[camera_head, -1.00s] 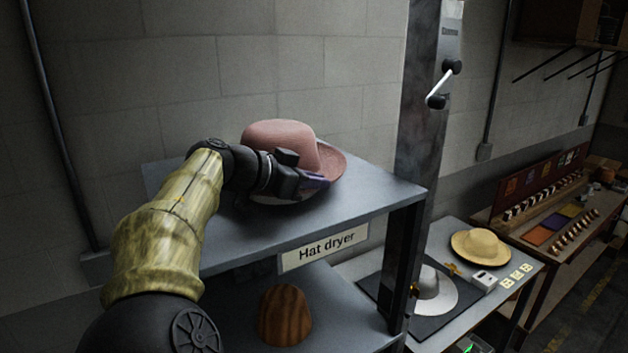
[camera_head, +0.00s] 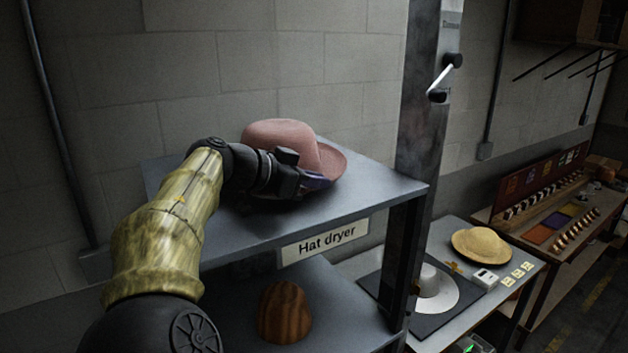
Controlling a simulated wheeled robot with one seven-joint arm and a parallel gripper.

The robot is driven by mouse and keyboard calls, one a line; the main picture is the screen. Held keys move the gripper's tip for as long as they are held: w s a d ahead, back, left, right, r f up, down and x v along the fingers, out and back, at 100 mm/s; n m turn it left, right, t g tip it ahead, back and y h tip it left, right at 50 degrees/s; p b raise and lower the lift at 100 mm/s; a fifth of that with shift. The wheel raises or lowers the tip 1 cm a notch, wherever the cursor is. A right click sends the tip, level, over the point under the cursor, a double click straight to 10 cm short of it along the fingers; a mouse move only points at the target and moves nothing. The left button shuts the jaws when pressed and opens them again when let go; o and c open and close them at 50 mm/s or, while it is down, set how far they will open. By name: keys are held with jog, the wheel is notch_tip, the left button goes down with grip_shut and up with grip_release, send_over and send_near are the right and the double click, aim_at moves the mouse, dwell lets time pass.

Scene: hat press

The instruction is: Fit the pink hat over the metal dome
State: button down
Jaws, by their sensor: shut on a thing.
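The pink hat (camera_head: 280,133) is on the top shelf of the hat dryer (camera_head: 370,198), crown up, its brim curving up on the right. My gripper (camera_head: 318,182) is at the near side of the hat and shut on its brim; the fingertips are partly hidden. The metal dome (camera_head: 429,280) stands on a dark plate to the right and lower down, with a pale white ring (camera_head: 446,298) around its base. The dryer's post hides part of the dark plate.
A brown wooden block (camera_head: 285,313) stands on the lower shelf. A dark upright column with a crank handle (camera_head: 440,80) rises between the dryer and the press table. A straw hat (camera_head: 482,246) and a small white box (camera_head: 485,280) are on that table.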

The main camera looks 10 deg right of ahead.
jog(key=shift+f, duration=0.1)
dwell(0.3)
jog(key=c, duration=1.4)
grip_release()
jog(key=shift+a, duration=0.1)
jog(key=b+v, duration=0.4)
jog(key=v, duration=1.3)
jog(key=shift+s, duration=0.2)
